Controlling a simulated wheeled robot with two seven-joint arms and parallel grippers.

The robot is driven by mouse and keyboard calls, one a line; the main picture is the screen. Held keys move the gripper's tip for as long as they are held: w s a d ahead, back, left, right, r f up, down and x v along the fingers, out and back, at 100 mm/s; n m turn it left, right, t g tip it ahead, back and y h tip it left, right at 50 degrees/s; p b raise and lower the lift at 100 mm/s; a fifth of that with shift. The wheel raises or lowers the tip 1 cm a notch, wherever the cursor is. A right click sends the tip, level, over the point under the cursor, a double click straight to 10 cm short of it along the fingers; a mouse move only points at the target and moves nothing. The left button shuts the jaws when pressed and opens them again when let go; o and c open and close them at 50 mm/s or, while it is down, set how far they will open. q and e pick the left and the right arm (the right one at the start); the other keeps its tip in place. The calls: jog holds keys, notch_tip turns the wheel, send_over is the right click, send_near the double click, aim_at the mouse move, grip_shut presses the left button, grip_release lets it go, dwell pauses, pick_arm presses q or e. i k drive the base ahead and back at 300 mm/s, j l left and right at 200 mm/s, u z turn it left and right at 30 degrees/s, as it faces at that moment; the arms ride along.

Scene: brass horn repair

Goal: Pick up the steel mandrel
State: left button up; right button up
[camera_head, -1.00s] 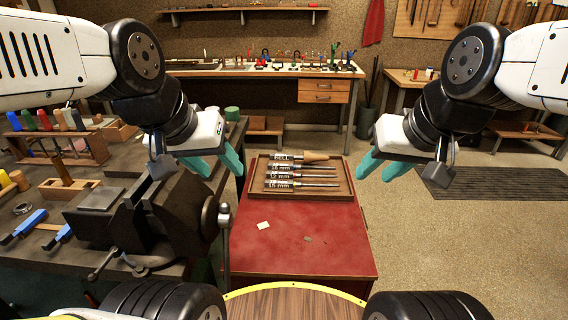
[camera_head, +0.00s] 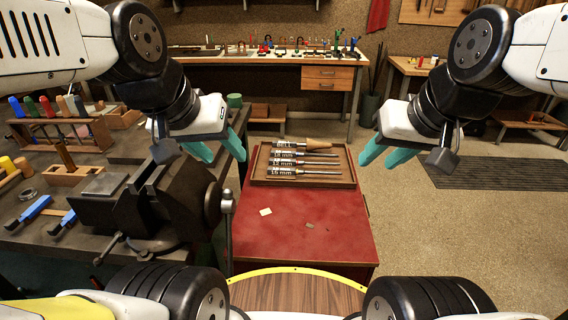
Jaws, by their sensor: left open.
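Several steel mandrels lie side by side in a wooden tray (camera_head: 262,181) on the red-topped cabinet (camera_head: 290,232). The rearmost mandrel (camera_head: 318,144), labelled BELL, has a thick tan tapered end. My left gripper (camera_head: 222,149) has teal fingers and is open and empty, above and left of the tray. My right gripper (camera_head: 374,150) also has its teal fingers apart, with nothing between them, right of the tray. Neither gripper touches a mandrel.
A large dark vise (camera_head: 160,205) stands on the left workbench, close to my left arm. Screwdrivers in a rack (camera_head: 60,132) and blue-handled tools (camera_head: 35,210) are further left.

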aim_at(271, 170)
jog(key=u, duration=1.05)
jog(key=l+u, duration=0.2)
jog(key=l, duration=0.7)
